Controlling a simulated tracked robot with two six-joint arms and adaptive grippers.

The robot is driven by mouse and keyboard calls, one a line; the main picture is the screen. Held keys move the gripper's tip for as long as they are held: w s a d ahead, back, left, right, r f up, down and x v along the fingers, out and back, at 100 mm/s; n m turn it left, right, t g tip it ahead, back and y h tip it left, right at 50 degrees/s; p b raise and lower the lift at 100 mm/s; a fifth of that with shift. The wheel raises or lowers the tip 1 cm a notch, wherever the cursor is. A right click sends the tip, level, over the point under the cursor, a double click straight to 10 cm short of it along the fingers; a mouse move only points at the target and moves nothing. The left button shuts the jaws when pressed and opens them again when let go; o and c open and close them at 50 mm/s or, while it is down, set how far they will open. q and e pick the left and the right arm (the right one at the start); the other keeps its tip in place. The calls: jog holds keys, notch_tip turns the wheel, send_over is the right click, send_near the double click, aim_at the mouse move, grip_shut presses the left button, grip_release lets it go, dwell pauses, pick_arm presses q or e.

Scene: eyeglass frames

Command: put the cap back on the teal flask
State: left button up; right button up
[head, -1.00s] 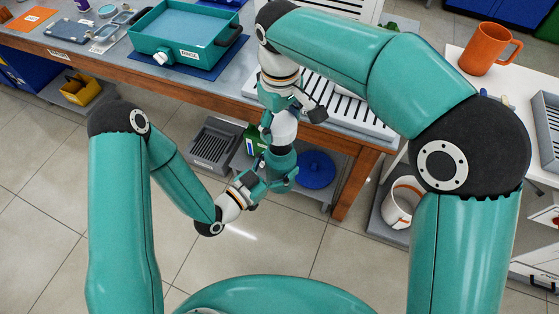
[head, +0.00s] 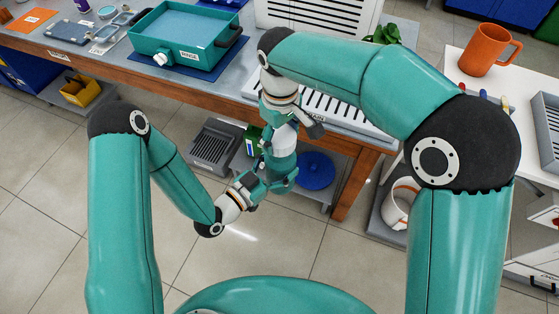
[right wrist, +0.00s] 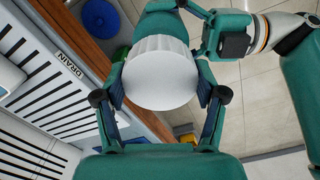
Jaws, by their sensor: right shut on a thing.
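The teal flask (head: 281,168) hangs upright in the air in front of the bench in the head view. My left gripper (head: 266,182) is shut around its body from the lower left. The white ribbed cap (right wrist: 160,75) is between the fingers of my right gripper (right wrist: 160,92), which is shut on it. In the head view the cap (head: 285,138) is right above the flask and in line with it. In the right wrist view the flask (right wrist: 166,22) shows only partly behind the cap. The joint between them is hidden, so I cannot tell whether the cap is seated.
The bench has a teal rinse tub (head: 178,45) on a blue mat and a white slotted drain rack (head: 345,118). A blue round lid (head: 316,170) and a grey crate (head: 215,145) are on the shelf below. An orange mug (head: 488,50) stands on the right table.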

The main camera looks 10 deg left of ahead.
aim_at(280, 167)
dwell(0.5)
jog(key=shift+f, duration=0.85)
jog(key=shift+f, duration=0.55)
